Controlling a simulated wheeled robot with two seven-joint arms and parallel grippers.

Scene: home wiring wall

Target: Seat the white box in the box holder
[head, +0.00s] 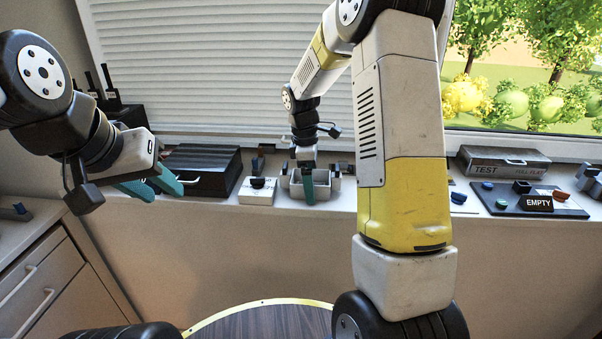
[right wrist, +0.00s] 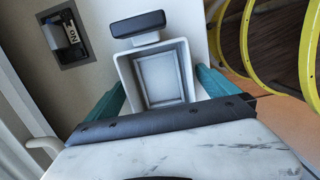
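The white box (head: 325,187) is a pale open-topped box on the window ledge. In the right wrist view the box (right wrist: 158,80) fills the space between my teal fingers, one along each side. My right gripper (head: 308,187) points down and appears shut on the box walls. The box holder shows as black-topped posts (head: 335,171) at the box's ends; one post (right wrist: 138,24) stands just beyond the box in the wrist view. Its lower part is hidden, so I cannot tell how deep the box sits. My left gripper (head: 152,187) is open and empty, at the left.
A white block with a black knob (head: 258,191) stands left of the box, and a black case (head: 203,170) further left. To the right are a grey TEST case (head: 503,162) and a dark panel (head: 530,205) marked EMPTY. The blinds (head: 215,65) rise behind the ledge.

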